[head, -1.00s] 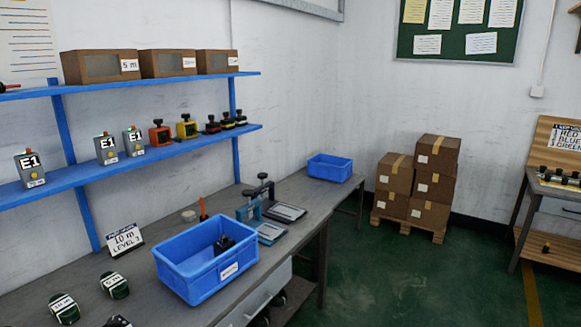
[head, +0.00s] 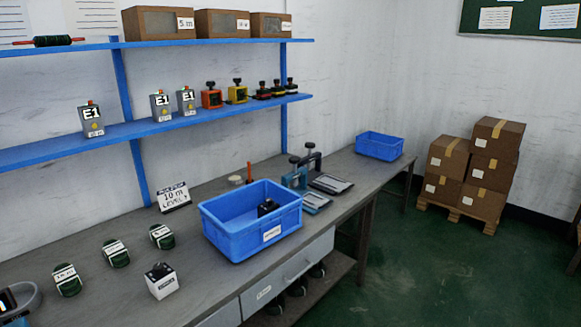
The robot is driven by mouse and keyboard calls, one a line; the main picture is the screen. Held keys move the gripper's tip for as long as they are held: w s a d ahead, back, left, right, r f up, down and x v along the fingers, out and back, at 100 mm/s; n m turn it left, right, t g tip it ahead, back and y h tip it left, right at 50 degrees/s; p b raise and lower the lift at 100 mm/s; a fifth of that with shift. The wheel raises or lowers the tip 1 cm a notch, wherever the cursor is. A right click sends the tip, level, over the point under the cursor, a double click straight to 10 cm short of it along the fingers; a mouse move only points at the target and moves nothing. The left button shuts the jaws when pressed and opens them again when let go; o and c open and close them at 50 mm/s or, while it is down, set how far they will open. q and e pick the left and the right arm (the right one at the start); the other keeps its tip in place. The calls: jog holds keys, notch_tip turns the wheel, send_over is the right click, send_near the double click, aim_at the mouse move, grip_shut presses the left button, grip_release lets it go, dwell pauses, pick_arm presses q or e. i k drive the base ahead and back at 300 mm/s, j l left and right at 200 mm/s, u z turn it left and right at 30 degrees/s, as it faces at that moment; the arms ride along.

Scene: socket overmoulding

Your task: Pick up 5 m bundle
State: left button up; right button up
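A brown box (head: 158,24) with a "5 m" label stands on the top blue shelf, at the left of a row of three. Its inside is dark, and I cannot make out a bundle in it. Three dark green rolls with white labels lie on the grey bench: one at the front (head: 67,280), one in the middle (head: 116,254) and one farther back (head: 162,237). Their labels are too small to read surely. Neither of my grippers is in view.
A blue bin (head: 250,222) with a dark item inside stands on the bench, with a small white-and-black box (head: 161,281) to its front left. A "10 m" sign (head: 174,197) stands behind. Grey testers (head: 91,120) line the lower shelf. Stacked cartons (head: 473,175) stand right.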

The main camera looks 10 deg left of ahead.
aim_at(161, 235)
jog(key=u, duration=0.3)
jog(key=i+l+u, duration=0.2)
jog(key=i+u, duration=0.25)
jog(key=i+l+u, duration=0.3)
jog(key=u, duration=0.15)
